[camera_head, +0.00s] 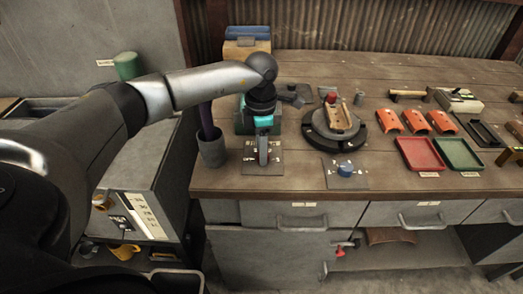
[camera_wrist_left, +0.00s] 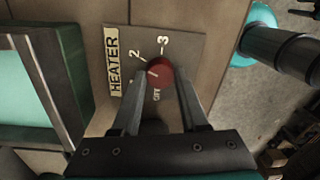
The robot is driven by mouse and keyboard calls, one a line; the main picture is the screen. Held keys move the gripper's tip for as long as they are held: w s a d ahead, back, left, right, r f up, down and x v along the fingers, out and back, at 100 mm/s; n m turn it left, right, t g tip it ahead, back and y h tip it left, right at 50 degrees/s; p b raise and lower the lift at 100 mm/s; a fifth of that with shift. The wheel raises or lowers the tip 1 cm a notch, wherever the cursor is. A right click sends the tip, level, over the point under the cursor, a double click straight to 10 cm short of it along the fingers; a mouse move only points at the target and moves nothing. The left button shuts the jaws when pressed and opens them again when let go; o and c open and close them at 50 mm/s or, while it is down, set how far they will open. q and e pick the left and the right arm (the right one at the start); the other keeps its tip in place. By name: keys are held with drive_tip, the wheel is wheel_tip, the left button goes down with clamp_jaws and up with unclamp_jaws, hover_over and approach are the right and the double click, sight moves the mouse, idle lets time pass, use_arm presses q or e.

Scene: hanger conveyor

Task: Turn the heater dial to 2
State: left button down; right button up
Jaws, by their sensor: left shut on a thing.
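The heater dial (camera_wrist_left: 160,72) is a small red knob on a grey plate (camera_wrist_left: 184,46) marked HEATER, 2, 3 and OFF in the left wrist view. A short pale mark on the knob points to the left side, between the 2 and OFF; the label there is hard to read. My left gripper (camera_wrist_left: 161,80) is shut on the knob, one finger on each side. In the head view my left gripper (camera_head: 263,152) points down over the heater plate (camera_head: 275,167) near the bench's front edge and hides the knob. My right gripper is not in view.
A second plate with a blue knob (camera_head: 345,170) lies to the right. A grey cup (camera_head: 211,152) stands close on the left, and a green box (camera_head: 241,118) behind. A round turntable (camera_head: 318,127), a red tray (camera_head: 420,155) and a green tray (camera_head: 459,154) are farther right.

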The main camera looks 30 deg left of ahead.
use_arm(q)
drive_tip(key=shift+r+m, duration=0.1)
drive_tip(key=shift+m, duration=0.5)
drive_tip(key=shift+c, duration=2.1)
unclamp_jaws()
wheel_tip(320, 180, up, 15)
drive_tip(key=p, duration=0.1)
drive_tip(key=shift+w+a, duration=0.2)
drive_tip(key=shift+w, duration=0.15)
